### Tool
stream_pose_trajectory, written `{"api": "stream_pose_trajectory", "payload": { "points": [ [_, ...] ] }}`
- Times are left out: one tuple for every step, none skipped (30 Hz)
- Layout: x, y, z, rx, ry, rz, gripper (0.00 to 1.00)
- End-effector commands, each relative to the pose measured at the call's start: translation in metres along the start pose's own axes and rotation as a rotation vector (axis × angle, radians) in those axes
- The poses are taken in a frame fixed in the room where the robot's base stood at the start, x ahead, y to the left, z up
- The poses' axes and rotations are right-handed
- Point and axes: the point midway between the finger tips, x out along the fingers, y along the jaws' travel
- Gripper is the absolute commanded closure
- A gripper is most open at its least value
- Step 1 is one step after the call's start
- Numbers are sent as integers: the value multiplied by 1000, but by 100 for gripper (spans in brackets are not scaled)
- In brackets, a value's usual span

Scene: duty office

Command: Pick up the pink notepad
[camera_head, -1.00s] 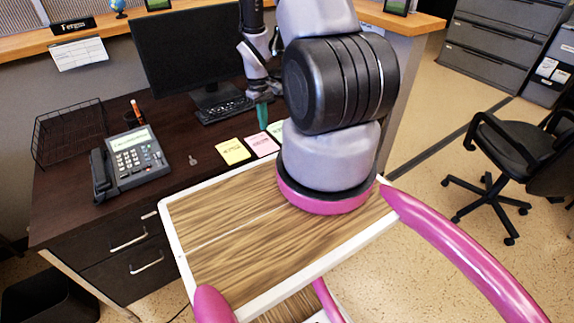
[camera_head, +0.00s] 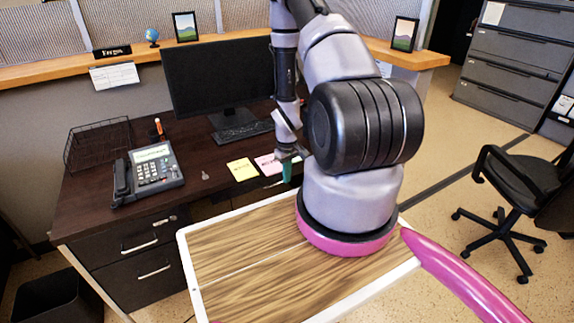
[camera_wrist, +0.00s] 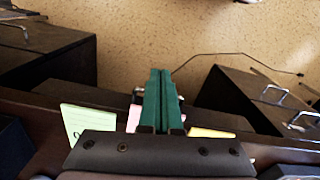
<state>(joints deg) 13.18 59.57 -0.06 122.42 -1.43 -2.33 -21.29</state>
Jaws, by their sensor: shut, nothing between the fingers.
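The pink notepad (camera_head: 266,165) lies flat near the front edge of the dark desk, between a yellow notepad (camera_head: 242,170) and a pale green one. My gripper (camera_head: 287,174) has green fingers, which point down just right of the pink notepad, near the desk's front edge. In the wrist view the fingers (camera_wrist: 161,90) are shut together with nothing between them. The pink notepad (camera_wrist: 134,117) shows there partly, beside and behind the fingers. The pale green notepad (camera_wrist: 86,121) is to its left, and the yellow one (camera_wrist: 212,132) is right of the fingers.
A phone (camera_head: 153,172), a wire tray (camera_head: 98,143), a keyboard (camera_head: 243,131) and a monitor (camera_head: 220,75) stand on the desk. Drawers (camera_head: 140,255) are below its left side. An office chair (camera_head: 515,190) stands on the floor at right.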

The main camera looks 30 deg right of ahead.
Motion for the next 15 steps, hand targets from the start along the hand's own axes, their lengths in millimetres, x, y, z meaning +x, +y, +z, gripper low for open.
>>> {"api": "stream_pose_trajectory", "payload": {
  "points": [
    [11,-1,1,1,-4,-1,100],
    [9,0,-7,-1,2,1,100],
    [8,0,-15,-1,3,2,100],
    [7,0,-20,-1,3,2,100],
    [7,0,-24,-2,3,1,100],
    [7,0,-28,-1,1,1,100],
    [7,0,-30,-2,1,1,100],
    [7,0,-33,-1,1,1,100],
    [7,0,-36,0,0,1,100],
    [7,0,-37,0,0,0,100],
    [7,0,-38,0,0,0,100],
    [7,0,-39,0,0,0,100],
    [7,0,-40,0,0,0,100],
    [7,0,-40,0,0,0,100],
    [7,0,-40,0,0,0,100]
  ]
}}
